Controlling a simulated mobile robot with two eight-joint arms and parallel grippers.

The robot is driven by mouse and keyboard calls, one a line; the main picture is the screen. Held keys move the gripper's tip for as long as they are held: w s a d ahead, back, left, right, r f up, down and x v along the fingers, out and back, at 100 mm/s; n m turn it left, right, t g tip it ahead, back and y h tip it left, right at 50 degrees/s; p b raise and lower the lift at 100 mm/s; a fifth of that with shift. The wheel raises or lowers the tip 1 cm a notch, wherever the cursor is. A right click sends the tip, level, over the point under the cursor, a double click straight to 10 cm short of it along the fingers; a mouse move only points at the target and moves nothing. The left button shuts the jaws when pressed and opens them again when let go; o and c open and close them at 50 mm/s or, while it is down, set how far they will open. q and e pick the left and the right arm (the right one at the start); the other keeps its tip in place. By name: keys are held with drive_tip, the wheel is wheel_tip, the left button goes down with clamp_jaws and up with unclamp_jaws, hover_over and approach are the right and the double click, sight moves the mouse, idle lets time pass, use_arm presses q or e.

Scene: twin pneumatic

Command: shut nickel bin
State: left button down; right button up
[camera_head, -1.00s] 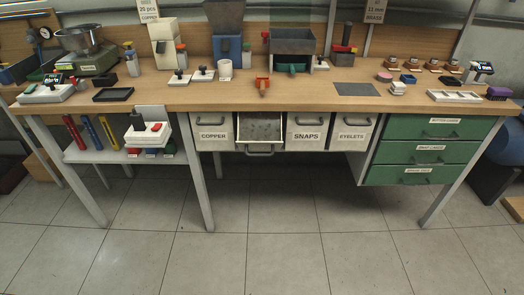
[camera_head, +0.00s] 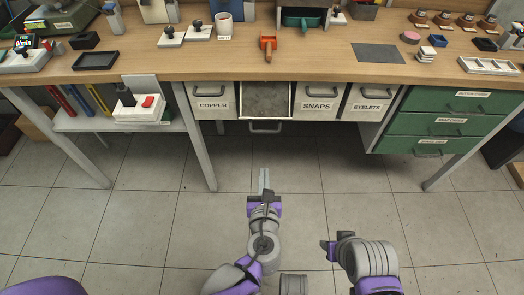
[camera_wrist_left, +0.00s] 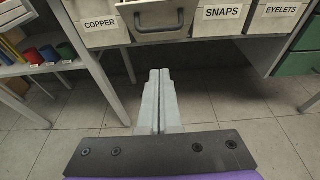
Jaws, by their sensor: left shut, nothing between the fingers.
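The pulled-out bin (camera_head: 265,101) hangs under the bench between the copper bin (camera_head: 212,103) and the snaps bin (camera_head: 319,104). Its grey inside shows from above, and its handle (camera_head: 265,128) is at the front. I cannot read a name on its front. In the left wrist view its front (camera_wrist_left: 157,17) is at the top, just beyond my fingers. My left gripper (camera_head: 264,179) is shut and empty, pointing at the bin from in front and apart from it in the head view. My right gripper (camera_head: 328,247) is lower right, away from the bin; its jaws are unclear.
The eyelets bin (camera_head: 365,103) and a green drawer unit (camera_head: 440,122) stand to the right. A bench leg (camera_head: 197,140) and a low shelf (camera_head: 85,124) are to the left. The bench top (camera_head: 225,65) overhangs the bins. The floor in front is clear.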

sight(263, 131)
use_arm(q)
drive_tip(key=w+b, duration=0.2)
drive_tip(key=w, duration=1)
drive_tip(key=shift+a+f, duration=0.15)
drive_tip(key=shift+f, duration=0.15)
drive_tip(key=shift+w, duration=0.15)
drive_tip(key=shift+w+r+g+p, duration=0.45)
drive_tip(key=shift+r+p, duration=0.15)
drive_tip(key=shift+r, duration=0.2)
drive_tip(key=shift+w+r+g+p, duration=0.45)
drive_tip(key=shift+r+p, duration=0.1)
drive_tip(key=shift+r, duration=0.2)
drive_tip(key=shift+g, duration=0.5)
drive_tip(key=w+r, duration=0.1)
drive_tip(key=w, duration=0.1)
drive_tip(key=w+r+p, duration=0.1)
drive_tip(key=w+r, duration=0.1)
drive_tip(key=w+r+p, duration=0.1)
drive_tip(key=w+r, duration=0.1)
drive_tip(key=w, duration=0.1)
drive_tip(key=shift+r, duration=0.2)
drive_tip(key=shift+w+r, duration=0.2)
drive_tip(key=shift+w, duration=0.35)
drive_tip(key=shift+w+r, duration=0.15)
drive_tip(key=shift+w, duration=0.35)
